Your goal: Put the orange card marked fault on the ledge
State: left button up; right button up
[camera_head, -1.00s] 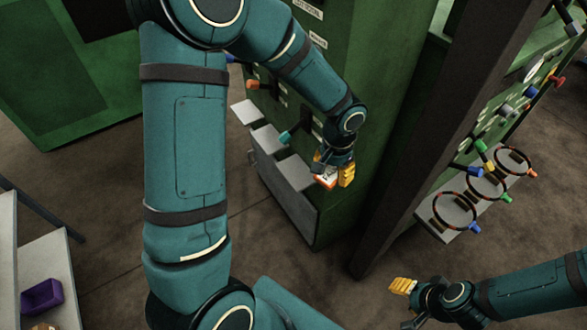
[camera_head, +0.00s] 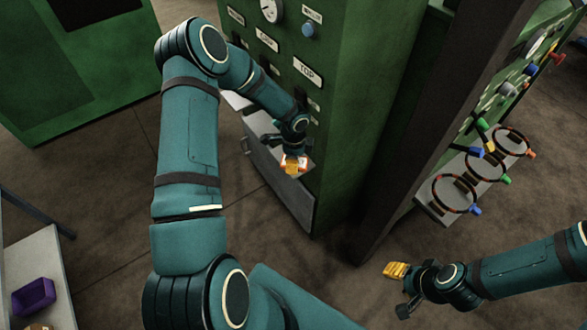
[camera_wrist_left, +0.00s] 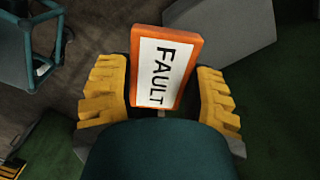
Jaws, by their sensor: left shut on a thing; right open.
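The orange card (camera_wrist_left: 186,77) has a white face marked FAULT and sits between the yellow fingers of my left gripper (camera_wrist_left: 163,100) in the left wrist view. In the head view, my left gripper (camera_head: 293,165) is shut on it in front of the green cabinet, and only a little of the card shows. A grey ledge (camera_head: 306,172) juts from the cabinet just behind and below the gripper; I cannot tell whether the card touches it. My right gripper (camera_head: 396,270) is open and empty over the floor at the lower right.
The green cabinet (camera_head: 350,120) carries a gauge (camera_head: 272,10), a blue knob (camera_head: 308,30) and labels, including TOP (camera_head: 308,71). To the right, a dark post (camera_head: 440,110) stands before a panel with several rings on a shelf. A purple bin (camera_head: 34,296) is at lower left.

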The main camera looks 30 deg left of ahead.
pick_arm(q)
jog(key=shift+f+b, duration=0.45)
jog(key=shift+f, duration=2.15)
jog(key=shift+f, duration=0.1)
jog(key=o, duration=1.1)
